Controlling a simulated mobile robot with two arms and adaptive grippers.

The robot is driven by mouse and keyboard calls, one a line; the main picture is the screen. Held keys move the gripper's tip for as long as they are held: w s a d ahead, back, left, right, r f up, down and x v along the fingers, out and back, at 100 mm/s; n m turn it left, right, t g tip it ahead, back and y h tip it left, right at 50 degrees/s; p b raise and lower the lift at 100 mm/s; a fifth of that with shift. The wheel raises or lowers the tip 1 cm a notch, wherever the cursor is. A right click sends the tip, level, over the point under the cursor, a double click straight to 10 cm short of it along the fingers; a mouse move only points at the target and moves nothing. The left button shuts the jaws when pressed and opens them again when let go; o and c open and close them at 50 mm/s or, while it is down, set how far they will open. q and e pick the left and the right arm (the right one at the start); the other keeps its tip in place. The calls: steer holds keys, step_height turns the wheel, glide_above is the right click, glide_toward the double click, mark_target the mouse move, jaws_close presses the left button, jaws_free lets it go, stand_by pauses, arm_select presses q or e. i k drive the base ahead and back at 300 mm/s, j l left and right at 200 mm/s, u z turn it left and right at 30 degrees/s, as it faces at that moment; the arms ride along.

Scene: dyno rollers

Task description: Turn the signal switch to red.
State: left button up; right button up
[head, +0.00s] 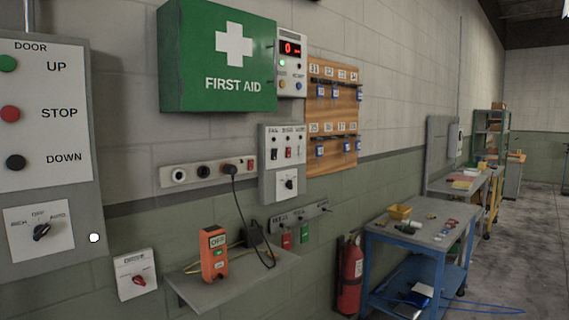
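No label I can read says signal, so I cannot tell which control is the signal switch. A grey switch panel (267,185) in the middle has several small toggles and a black rotary knob (290,184). A black selector knob (41,232) is on the door control panel (75,205) at the left. Neither of my grippers is in view.
A black cable hangs from the socket strip (206,172). A fire extinguisher (350,275) and blue workbench (405,233) stand right. The concrete floor (515,240) at far right is mostly clear.

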mark_target(289, 184)
steer(key=i+l+z, duration=0.75)
steer(key=i, duration=0.25)
steer(key=i+z, duration=0.4)
steer(key=i, duration=0.15)
steer(key=i+l+u, duration=0.2)
steer(key=i, duration=0.3)
steer(key=i+u, duration=0.15)
steer(key=i, duration=0.35)
steer(key=i+l+u, duration=0.2)
steer(key=i, duration=0.25)
steer(key=l, duration=0.1)
